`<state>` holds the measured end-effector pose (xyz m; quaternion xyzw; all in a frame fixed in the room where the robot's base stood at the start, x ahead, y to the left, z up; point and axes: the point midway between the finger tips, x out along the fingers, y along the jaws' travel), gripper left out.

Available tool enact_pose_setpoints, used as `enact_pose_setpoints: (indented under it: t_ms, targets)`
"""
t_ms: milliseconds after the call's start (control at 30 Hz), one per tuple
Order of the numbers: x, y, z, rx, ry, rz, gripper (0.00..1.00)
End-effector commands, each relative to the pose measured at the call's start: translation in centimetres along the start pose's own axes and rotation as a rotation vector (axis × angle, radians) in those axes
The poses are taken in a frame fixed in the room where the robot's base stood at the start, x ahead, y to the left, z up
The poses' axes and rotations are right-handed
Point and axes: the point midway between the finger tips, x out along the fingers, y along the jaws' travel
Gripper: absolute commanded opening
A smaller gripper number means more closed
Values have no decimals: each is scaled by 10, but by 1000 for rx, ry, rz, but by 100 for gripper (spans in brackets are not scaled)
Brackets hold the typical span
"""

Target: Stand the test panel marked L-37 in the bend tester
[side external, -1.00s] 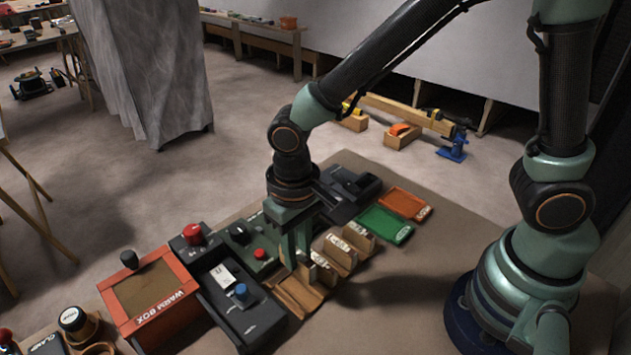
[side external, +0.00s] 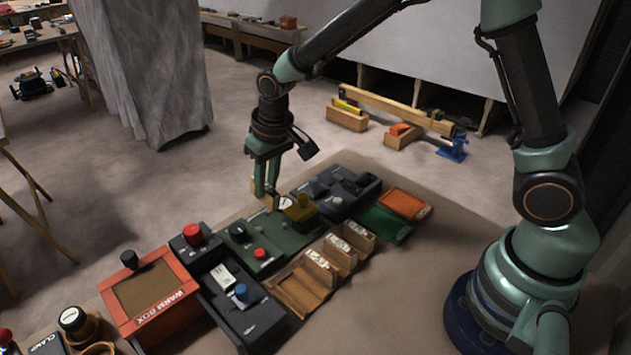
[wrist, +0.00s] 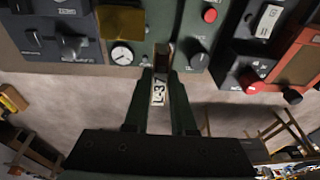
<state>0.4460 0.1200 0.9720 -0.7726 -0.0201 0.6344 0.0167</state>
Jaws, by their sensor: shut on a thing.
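The test panel marked L-37 (wrist: 158,90) is a narrow pale wooden piece with its label facing the wrist camera. My gripper (side external: 267,196) is shut on it, with fingers on both sides. The panel also shows as a pale edge (side external: 259,190) in the side view. It is at the far edge of a green machine (side external: 265,243) with a dial, a brass-coloured block (side external: 300,208), a black knob and a red button. The dial (wrist: 123,54) shows beside the panel in the wrist view. I cannot read which machine is the bend tester, nor tell whether the panel touches the green one.
A wooden rack (side external: 287,293) at the near side holds several upright labelled panels. A dark machine with a blue knob (side external: 241,292) and an orange warm box (side external: 150,297) stand left. Dark machines (side external: 340,187), a green tray (side external: 384,224) and an orange tray (side external: 405,203) are right.

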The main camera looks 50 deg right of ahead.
Motion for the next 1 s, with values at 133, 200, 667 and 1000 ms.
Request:
enact_pose_setpoints:
  t_ms: [133, 200, 667, 1000]
  targets:
    - [10, 1, 2, 0, -2, 0, 0]
    - [18, 1, 4, 0, -3, 1, 0]
    - [57, 3, 12, 0, -1, 0, 0]
    - [61, 3, 12, 0, 0, 0, 0]
